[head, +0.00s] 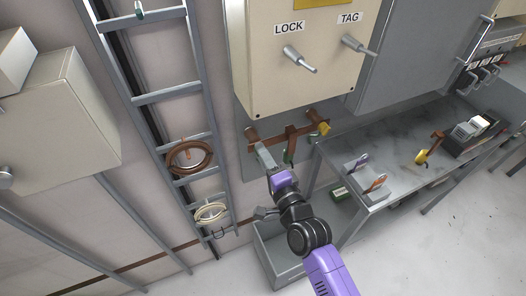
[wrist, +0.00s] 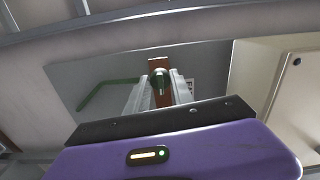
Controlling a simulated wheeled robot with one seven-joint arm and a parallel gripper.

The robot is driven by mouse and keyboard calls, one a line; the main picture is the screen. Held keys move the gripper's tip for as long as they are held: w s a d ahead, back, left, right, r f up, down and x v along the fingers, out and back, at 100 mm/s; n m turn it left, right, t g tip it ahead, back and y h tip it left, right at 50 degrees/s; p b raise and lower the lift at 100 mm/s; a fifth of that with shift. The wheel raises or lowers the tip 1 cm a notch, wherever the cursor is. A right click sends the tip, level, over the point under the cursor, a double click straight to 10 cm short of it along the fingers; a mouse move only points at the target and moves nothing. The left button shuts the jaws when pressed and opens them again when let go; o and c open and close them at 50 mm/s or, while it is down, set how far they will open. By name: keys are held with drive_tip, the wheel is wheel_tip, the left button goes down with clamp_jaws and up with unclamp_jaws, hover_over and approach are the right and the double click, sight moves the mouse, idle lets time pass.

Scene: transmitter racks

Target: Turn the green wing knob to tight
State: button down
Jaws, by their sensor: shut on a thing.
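The green wing knob (wrist: 160,81) shows in the wrist view between my two fingertips, in front of a brown copper-coloured bar (wrist: 159,65). My gripper (wrist: 161,88) is shut on the knob, and the fingers cover its sides. In the head view my gripper (head: 262,157) reaches up to the left end of the brown bars below the beige cabinet. The knob is hidden there by the fingers. I cannot read any tight mark or the knob's exact angle.
A green bent rod or cable (wrist: 105,93) lies left of the fingers. A beige cabinet (head: 290,85) with LOCK and TAG handles hangs above. A ladder-like rack (head: 175,92) stands to the left, and a grey bench (head: 385,150) to the right.

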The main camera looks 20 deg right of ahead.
drive_tip(key=m+p, duration=0.1)
drive_tip(key=m, duration=0.4)
drive_tip(key=shift+m, duration=0.4)
idle(0.3)
drive_tip(key=c, duration=1.1)
unclamp_jaws()
drive_tip(key=shift+s, duration=0.1)
drive_tip(key=s+b, duration=0.2)
drive_tip(key=s, duration=0.5)
drive_tip(key=shift+s, duration=0.3)
